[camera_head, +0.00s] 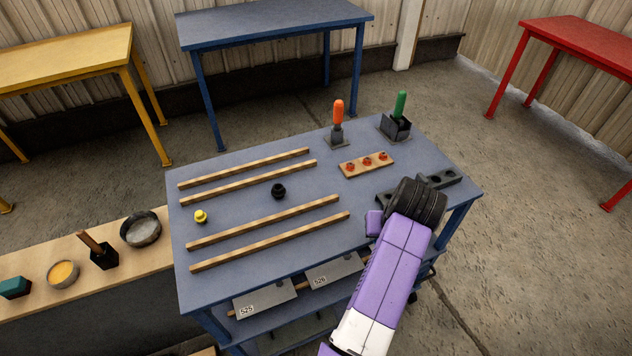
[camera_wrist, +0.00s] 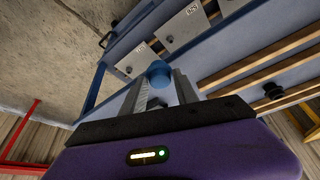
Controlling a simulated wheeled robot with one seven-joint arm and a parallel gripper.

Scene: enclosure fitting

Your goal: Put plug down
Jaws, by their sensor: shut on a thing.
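My gripper (camera_wrist: 161,88) is shut on a blue plug (camera_wrist: 158,73), which shows between the fingertips in the wrist view. In the head view my arm covers the fingers and the plug, over the right part of the blue table (camera_head: 240,169). A yellow plug (camera_head: 201,217) stands at the table's left, and a black plug (camera_head: 278,191) stands near its middle. The black plug also shows in the wrist view (camera_wrist: 273,91). I cannot tell whether the blue plug touches any surface.
Wooden strips (camera_head: 265,222) lie in pairs on the table. A wooden block with red pieces (camera_head: 366,165), an orange-handled tool (camera_head: 337,118), a green-handled tool (camera_head: 400,109) and a dark block with holes (camera_head: 440,179) are at the back and right.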

